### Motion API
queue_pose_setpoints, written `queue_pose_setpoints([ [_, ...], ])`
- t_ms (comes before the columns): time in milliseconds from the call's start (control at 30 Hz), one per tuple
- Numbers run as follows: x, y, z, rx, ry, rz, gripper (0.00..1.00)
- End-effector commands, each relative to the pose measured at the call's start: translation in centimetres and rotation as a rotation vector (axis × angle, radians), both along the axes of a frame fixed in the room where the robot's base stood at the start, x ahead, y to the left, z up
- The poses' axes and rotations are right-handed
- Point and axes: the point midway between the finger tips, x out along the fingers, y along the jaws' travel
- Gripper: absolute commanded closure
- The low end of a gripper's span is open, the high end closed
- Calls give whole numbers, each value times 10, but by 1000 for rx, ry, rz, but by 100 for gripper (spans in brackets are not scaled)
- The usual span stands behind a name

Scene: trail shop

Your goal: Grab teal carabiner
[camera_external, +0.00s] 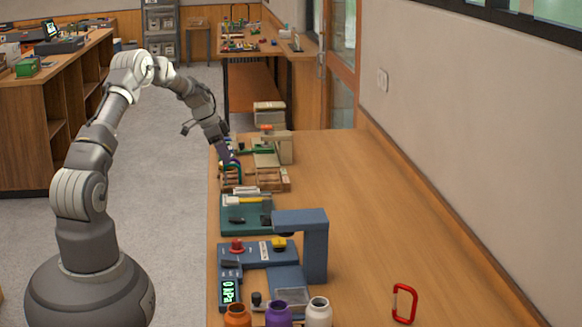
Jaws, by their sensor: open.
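My gripper (228,158) is at the left edge of the long wooden workbench, pointing down over a wooden sectioned tray (272,181). It is open. A small teal curved thing (237,166) shows right by the fingertips, at the tray's left end. It looks like the teal carabiner, but it is small and partly hidden by the gripper. I cannot tell whether the fingers are around it or beside it. A red carabiner (404,303) stands apart at the bench's near right.
Behind the tray is a beige device (285,148). The bench's right side is mostly clear.

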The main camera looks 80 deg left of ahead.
Motion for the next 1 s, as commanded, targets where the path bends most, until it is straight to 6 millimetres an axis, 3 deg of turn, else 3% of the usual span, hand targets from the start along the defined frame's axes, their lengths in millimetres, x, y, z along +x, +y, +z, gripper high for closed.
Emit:
queue_pose_setpoints([
  [400,22,-3,-56,2,0,-1,57],
  [667,25,-3,-58,3,0,0,57],
  [833,25,-3,-58,3,0,0,96],
  [1000,25,-3,-58,3,0,0,100],
])
